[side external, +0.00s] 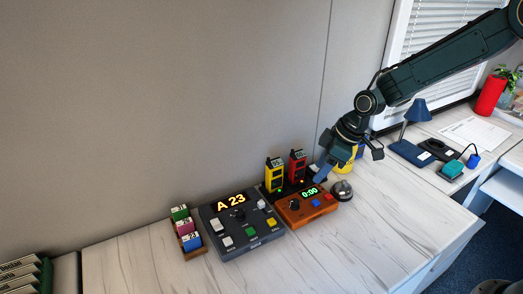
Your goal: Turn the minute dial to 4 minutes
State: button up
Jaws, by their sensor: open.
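The wooden timer box (296,217) sits on the white desk. Its green display (310,191) reads 0:00. A black round dial (294,205) is on the left part of its top face, and its pointer is too small to read. Small blue and red buttons are to the dial's right. My gripper (348,165) is open and empty. It hangs above and behind the right side of the timer box, to the right of the dial, apparently not touching anything.
A dark console (240,240) reading A 23 stands left of the timer. Yellow (275,175) and red (297,168) handsets stand behind it. A silver bell (342,190) is close on the right. The desk front (350,245) is clear. A blue lamp (415,112) stands farther right.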

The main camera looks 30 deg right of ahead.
aim_at(296, 201)
jog(key=shift+x, duration=6.9)
jog(key=c, duration=1)
